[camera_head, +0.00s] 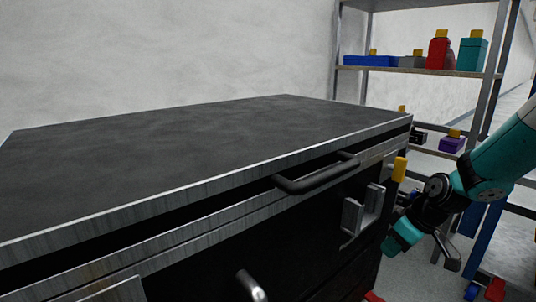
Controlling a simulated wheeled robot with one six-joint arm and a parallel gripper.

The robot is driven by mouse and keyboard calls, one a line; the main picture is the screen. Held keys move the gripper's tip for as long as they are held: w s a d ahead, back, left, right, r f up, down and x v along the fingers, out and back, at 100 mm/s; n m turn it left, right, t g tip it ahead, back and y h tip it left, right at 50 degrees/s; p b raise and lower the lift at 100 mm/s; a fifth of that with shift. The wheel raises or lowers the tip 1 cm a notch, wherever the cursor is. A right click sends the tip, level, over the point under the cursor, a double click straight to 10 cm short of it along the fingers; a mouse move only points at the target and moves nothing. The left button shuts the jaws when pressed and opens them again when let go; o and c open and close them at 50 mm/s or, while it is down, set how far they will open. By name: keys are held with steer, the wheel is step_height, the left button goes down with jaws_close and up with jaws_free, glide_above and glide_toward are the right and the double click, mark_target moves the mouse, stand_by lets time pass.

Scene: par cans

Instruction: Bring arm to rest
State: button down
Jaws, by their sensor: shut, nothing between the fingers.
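My arm comes in from the right edge, teal with dark joints, beside the right end of a dark workbench. My gripper (449,254) seems to be the dark piece hanging below the wrist, small and partly hidden by my arm. It is shut and empty, apart from the bench and over the floor.
The workbench (200,145) has a bare black top, and a drawer with a dark handle (318,178) stands slightly open. A yellow piece (400,169) shows at its right corner. Behind, a metal shelf (425,70) holds a red container (438,53) and a teal container (471,55).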

steer(key=s+a+r+g+p, duration=0.1)
steer(key=s+a+r+p, duration=0.1)
steer(key=s+a+r, duration=1)
steer(key=s+a+r+g+p, duration=0.1)
steer(key=s+r, duration=0.3)
steer(key=s, duration=0.4)
steer(key=s+a+r+g+p, duration=0.1)
steer(key=s+a+r, duration=0.1)
steer(key=s+r, duration=0.35)
step_height(320, 180, up, 36)
steer(key=s+p, duration=0.1)
steer(key=p, duration=3.7)
steer(key=shift+s+d+m, duration=0.25)
steer(key=shift+s+m, duration=0.05)
steer(key=shift+s, duration=0.05)
steer(key=shift+r, duration=0.1)
